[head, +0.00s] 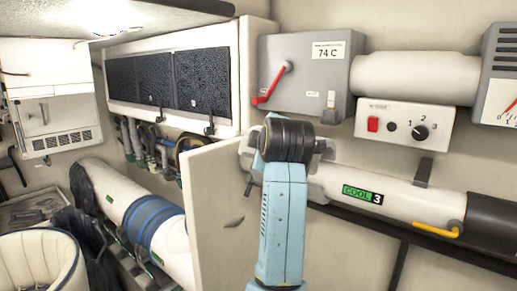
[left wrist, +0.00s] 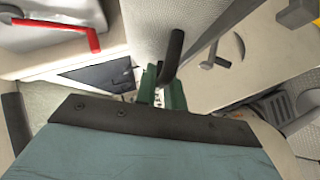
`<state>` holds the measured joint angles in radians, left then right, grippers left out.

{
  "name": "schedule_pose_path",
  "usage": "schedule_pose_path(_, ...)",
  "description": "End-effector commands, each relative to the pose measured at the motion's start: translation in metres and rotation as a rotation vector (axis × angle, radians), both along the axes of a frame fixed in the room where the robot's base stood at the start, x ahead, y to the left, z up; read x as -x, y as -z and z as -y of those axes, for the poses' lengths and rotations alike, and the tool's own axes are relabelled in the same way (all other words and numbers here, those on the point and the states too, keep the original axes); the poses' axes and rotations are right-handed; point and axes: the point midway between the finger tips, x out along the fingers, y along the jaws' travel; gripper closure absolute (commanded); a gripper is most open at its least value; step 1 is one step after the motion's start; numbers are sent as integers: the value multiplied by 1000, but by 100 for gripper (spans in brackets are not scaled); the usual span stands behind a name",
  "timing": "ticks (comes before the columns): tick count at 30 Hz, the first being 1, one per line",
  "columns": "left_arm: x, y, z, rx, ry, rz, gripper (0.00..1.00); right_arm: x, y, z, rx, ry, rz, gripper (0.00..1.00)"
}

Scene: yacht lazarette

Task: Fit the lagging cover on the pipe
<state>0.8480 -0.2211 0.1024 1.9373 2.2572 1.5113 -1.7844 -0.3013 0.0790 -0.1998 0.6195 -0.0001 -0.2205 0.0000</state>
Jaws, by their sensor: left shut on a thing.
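My left arm rises through the middle of the head view, and its wrist hides its gripper there. In the left wrist view my left gripper (left wrist: 160,92) has green fingers closed around the lower end of a black bar-like handle (left wrist: 172,55). A pale, finely textured surface (left wrist: 150,20) lies behind the handle; I cannot tell for sure that it is the lagging cover. A white pipe marked COOL 3 (head: 400,196) runs along the wall to the right of my wrist, with a yellow handle (head: 437,229) and a black end section. My right gripper is not in view.
A grey box marked 74 C (head: 310,75) with a red lever (head: 271,84) is above my wrist. A switch panel (head: 402,124) is beside it. A cream panel (head: 212,200) stands left of my arm. A blue-banded white cylinder (head: 130,205) lies farther left.

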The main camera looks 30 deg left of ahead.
Motion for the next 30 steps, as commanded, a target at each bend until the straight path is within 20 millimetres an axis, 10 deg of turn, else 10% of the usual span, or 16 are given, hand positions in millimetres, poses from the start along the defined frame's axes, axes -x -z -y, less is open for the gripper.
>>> schedule_pose_path(30,-45,-2,3,-1,-1,6,100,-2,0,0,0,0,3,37)
